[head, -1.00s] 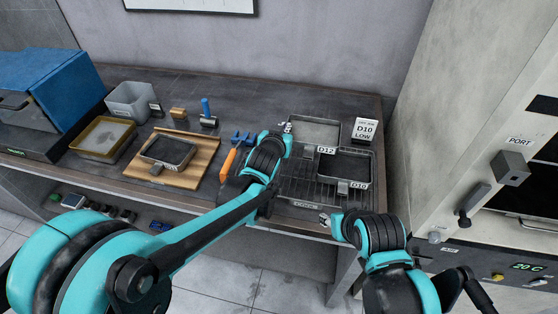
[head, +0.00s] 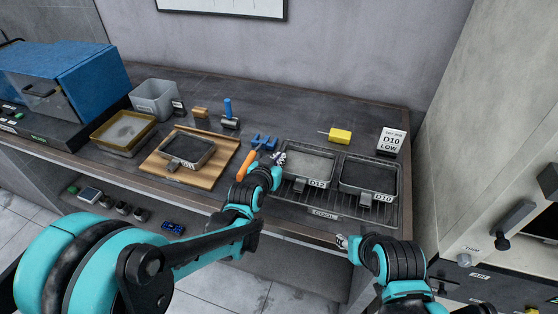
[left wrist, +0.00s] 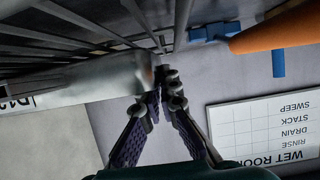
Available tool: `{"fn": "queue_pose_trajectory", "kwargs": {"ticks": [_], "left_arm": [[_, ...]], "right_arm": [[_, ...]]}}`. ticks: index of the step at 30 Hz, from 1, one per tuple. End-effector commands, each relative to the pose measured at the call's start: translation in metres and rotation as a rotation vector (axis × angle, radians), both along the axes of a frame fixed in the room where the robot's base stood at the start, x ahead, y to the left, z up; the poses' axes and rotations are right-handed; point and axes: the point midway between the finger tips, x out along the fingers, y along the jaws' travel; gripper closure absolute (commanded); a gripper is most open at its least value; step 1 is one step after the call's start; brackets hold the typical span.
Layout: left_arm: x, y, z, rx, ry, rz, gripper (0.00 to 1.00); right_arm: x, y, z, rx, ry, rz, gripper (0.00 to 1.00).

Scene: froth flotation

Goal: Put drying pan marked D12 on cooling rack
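The drying pan marked D12 (head: 308,163) is a grey metal pan over the left half of the cooling rack (head: 325,215) and looks level on its bars. Its label also shows at the left of the left wrist view (left wrist: 18,102). My left gripper (head: 278,158) is at the pan's left rim, its fingers close together with the pan's edge at their tips, so it looks shut on it. A second pan marked D10 (head: 368,178) sits on the rack's right half. My right gripper (head: 342,241) is in front of the rack; its fingers are too small to read.
A third pan (head: 188,150) sits on a wooden board (head: 205,175) to the left. A yellow block (head: 340,136) and a D10 LOW sign (head: 391,140) stand behind the rack. A blue holder (head: 264,142) and an orange-handled tool (head: 246,166) lie near my left gripper.

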Motion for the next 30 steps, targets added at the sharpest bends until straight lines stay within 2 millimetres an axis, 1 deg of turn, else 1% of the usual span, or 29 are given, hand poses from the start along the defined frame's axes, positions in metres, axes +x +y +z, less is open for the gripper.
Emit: {"fn": "queue_pose_trajectory", "kwargs": {"ticks": [2, 6, 7, 9, 17, 21, 23, 26, 30], "left_arm": [[0.0, 0.0, 0.001, -0.001, -0.001, 0.0, 1.0], [0.0, 0.0, -0.004, -0.001, -0.001, 0.0, 1.0], [0.0, 0.0, -0.003, 0.0, 0.0, 0.0, 0.9], [0.0, 0.0, -0.003, 0.0, 0.0, 0.0, 0.74], [0.0, 0.0, -0.003, 0.0, 0.0, 0.0, 0.74], [-0.001, 0.0, 0.004, 0.0, 0.0, 0.0, 0.74], [-0.009, 0.003, 0.007, -0.001, 0.0, 0.0, 0.74], [-0.027, 0.009, 0.015, -0.002, 0.001, 0.001, 0.74], [-0.056, 0.019, 0.028, 0.0, 0.0, 0.001, 0.74]], "right_arm": [[0.0, 0.0, 0.0, 0.0, 0.0, 0.0, 0.6], [0.0, 0.0, -0.004, 0.0, 0.0, 0.0, 0.6], [0.0, 0.0, -0.003, 0.0, 0.0, 0.0, 0.6], [0.0, 0.0, -0.003, 0.0, 0.0, 0.0, 0.6], [0.0, 0.0, -0.002, 0.0, 0.0, 0.0, 0.6], [0.0, 0.0, 0.003, 0.0, 0.0, 0.0, 0.6], [0.0, 0.0, 0.006, 0.0, 0.0, 0.0, 0.6], [0.0, 0.0, 0.013, 0.0, 0.0, 0.0, 0.6], [0.0, 0.0, 0.025, 0.0, 0.0, 0.0, 0.6]]}}
